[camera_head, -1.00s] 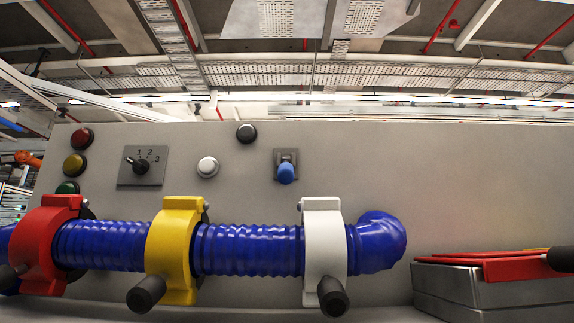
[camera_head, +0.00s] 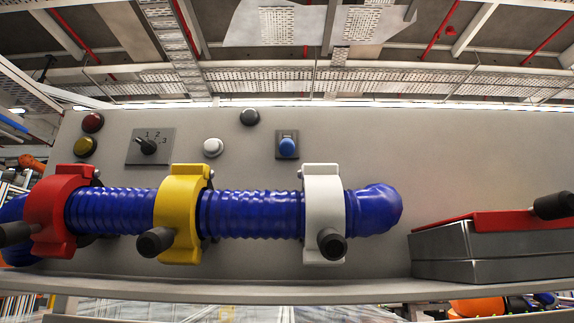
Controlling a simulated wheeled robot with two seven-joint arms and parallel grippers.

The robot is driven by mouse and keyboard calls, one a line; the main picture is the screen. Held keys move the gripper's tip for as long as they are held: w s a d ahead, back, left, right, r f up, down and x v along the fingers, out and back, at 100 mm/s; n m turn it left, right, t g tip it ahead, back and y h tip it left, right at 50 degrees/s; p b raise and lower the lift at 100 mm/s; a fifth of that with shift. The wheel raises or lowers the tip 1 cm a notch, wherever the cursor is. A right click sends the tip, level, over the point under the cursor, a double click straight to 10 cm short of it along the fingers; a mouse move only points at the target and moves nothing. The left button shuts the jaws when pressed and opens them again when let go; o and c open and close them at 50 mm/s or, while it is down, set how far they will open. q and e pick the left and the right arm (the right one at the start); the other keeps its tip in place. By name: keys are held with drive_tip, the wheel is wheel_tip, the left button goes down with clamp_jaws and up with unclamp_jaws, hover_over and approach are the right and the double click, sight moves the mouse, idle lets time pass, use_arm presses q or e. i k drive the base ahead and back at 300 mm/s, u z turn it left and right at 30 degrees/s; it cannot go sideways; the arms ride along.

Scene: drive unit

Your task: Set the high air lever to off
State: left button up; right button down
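A blue ribbed hose (camera_head: 252,214) runs across a grey panel (camera_head: 480,150). Three clamps hold it, each with a black handle: a red clamp (camera_head: 52,210), a yellow clamp (camera_head: 180,205) and a white clamp (camera_head: 323,200). The black handles point toward me. At the right, a red lever (camera_head: 490,220) with a black grip (camera_head: 552,206) lies nearly flat on a grey box (camera_head: 485,255). A small blue switch (camera_head: 288,147) sits on a plate above the hose. No label shows which of these is the high air lever. Neither gripper is in view.
The panel also bears a rotary dial (camera_head: 148,146), a white button (camera_head: 213,147), a black button (camera_head: 249,117), a red button (camera_head: 92,122) and a yellow button (camera_head: 85,146). A ledge (camera_head: 230,290) runs below the hose. The space before the panel shows no obstacle.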

sight(286, 148)
drive_tip(key=u, duration=1.1)
drive_tip(key=k, duration=1.7)
drive_tip(key=z, duration=1)
drive_tip(key=i, duration=1)
drive_tip(key=u, duration=0.05)
